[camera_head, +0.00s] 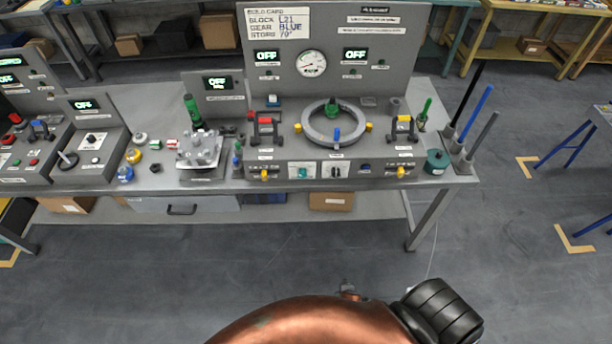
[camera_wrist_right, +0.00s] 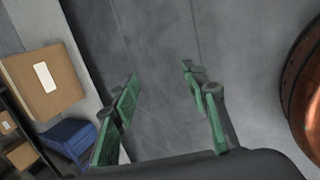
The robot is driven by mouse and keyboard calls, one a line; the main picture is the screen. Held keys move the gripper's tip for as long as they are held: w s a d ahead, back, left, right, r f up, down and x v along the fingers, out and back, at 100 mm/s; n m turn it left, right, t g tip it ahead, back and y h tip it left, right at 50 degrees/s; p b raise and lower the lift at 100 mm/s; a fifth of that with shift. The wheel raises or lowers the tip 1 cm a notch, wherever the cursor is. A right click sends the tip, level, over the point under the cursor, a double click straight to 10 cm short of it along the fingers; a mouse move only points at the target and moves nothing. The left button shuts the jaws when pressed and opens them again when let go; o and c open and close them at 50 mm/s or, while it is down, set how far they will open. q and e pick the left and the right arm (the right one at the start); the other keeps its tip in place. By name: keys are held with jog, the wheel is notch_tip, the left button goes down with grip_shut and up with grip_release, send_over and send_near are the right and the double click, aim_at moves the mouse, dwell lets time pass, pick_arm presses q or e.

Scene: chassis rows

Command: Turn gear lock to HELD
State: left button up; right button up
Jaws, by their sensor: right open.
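The workbench (camera_head: 130,187) carries a control panel with small labels that I cannot read, so I cannot tell which control is the gear lock. On the panel's front face are a teal switch (camera_head: 302,172), a black-and-white switch (camera_head: 336,169) and yellow knobs at the left (camera_head: 265,175) and right (camera_head: 400,172). Above stand a grey ring (camera_head: 308,128) with a blue handle (camera_head: 337,134), and red-topped (camera_head: 266,122) and yellow-topped (camera_head: 404,120) levers. My right gripper (camera_wrist_right: 160,85) is open and empty over bare floor in the right wrist view, away from the panel. My left gripper is out of view.
A card (camera_head: 279,23) on the back panel reads BLOCK L21, GEAR BLUE. Two displays above the ring show OFF. Upright black, blue and grey rods stand at the bench's right end. A cardboard box (camera_wrist_right: 42,82) and blue bin (camera_wrist_right: 66,138) sit left in the wrist view. The floor before the bench is clear.

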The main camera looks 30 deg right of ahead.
jog(key=w+r+n+t+h+p, duration=0.25)
jog(key=w+r+n+t, duration=0.2)
jog(key=w+r, duration=1.15)
jog(key=n+t+h+p, duration=0.2)
jog(key=n+t+h, duration=0.2)
jog(key=n+t, duration=0.25)
send_near(302, 177)
jog(key=d, duration=0.1)
jog(key=shift+m+t, duration=0.3)
jog(key=x, duration=0.7)
jog(key=shift+w+a, duration=0.15)
jog(key=shift+w, duration=0.1)
jog(key=shift+w+d, duration=0.25)
jog(key=shift+w, duration=0.1)
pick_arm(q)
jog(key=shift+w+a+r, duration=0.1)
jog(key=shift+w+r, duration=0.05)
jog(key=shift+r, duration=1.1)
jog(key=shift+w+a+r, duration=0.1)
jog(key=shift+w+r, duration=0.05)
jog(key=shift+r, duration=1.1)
pick_arm(e)
grip_shut()
